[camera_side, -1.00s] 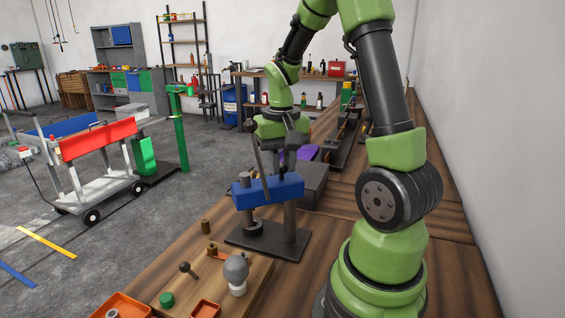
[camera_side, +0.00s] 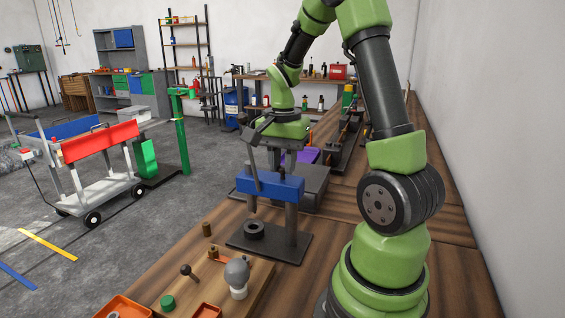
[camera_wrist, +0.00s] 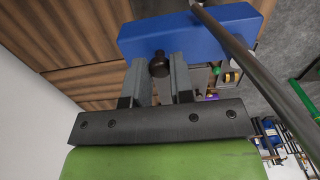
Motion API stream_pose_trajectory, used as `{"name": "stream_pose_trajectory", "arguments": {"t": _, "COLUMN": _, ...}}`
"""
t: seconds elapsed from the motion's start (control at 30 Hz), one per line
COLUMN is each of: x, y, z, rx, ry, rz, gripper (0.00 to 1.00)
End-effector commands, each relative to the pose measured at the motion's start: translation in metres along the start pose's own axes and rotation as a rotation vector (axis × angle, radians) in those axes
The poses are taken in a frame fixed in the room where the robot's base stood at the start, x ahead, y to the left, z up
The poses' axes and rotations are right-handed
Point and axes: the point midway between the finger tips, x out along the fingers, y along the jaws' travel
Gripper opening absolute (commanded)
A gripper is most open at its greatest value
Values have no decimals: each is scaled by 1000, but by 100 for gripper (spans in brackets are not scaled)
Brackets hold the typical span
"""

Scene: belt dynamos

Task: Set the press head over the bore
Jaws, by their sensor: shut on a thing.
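The press has a blue head (camera_side: 270,186) on a dark post (camera_side: 291,218) above a dark base plate (camera_side: 270,243). A dark ring (camera_side: 254,229) with a bore lies on the plate, below the head's left end. A grey ram hangs from that end and seems to stand above the ring; exact alignment cannot be told. A long lever (camera_side: 252,155) rises from the head. In the wrist view, my gripper (camera_wrist: 163,70) is shut on a black knob (camera_wrist: 159,65) beside the blue head (camera_wrist: 190,30). In the side view, my gripper (camera_side: 283,163) is at the head's far side, its fingertips partly hidden.
A wooden board (camera_side: 215,285) with a grey ball-topped part, a green cap and a dark knob lies in front of the press. An orange tray (camera_side: 122,307) is at the front left. A grey block (camera_side: 313,185) stands behind the press. Bare bench lies to its right.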

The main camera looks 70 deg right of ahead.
Motion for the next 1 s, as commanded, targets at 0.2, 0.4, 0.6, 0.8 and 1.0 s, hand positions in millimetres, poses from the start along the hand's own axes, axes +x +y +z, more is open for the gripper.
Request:
{"name": "stream_pose_trajectory", "arguments": {"t": 0.2, "x": -1, "y": 0, "z": -1, "rx": 30, "ry": 3, "rz": -3, "gripper": 0}}
{"name": "stream_pose_trajectory", "arguments": {"t": 0.4, "x": -1, "y": 0, "z": -2, "rx": 34, "ry": 4, "rz": -3, "gripper": 0}}
{"name": "stream_pose_trajectory", "arguments": {"t": 0.6, "x": -1, "y": 0, "z": -2, "rx": 33, "ry": 4, "rz": -3, "gripper": 29}}
{"name": "stream_pose_trajectory", "arguments": {"t": 0.8, "x": -1, "y": 0, "z": -1, "rx": 31, "ry": 3, "rz": -2, "gripper": 48}}
{"name": "stream_pose_trajectory", "arguments": {"t": 1.0, "x": -2, "y": 0, "z": -1, "rx": 30, "ry": 3, "rz": -2, "gripper": 48}}
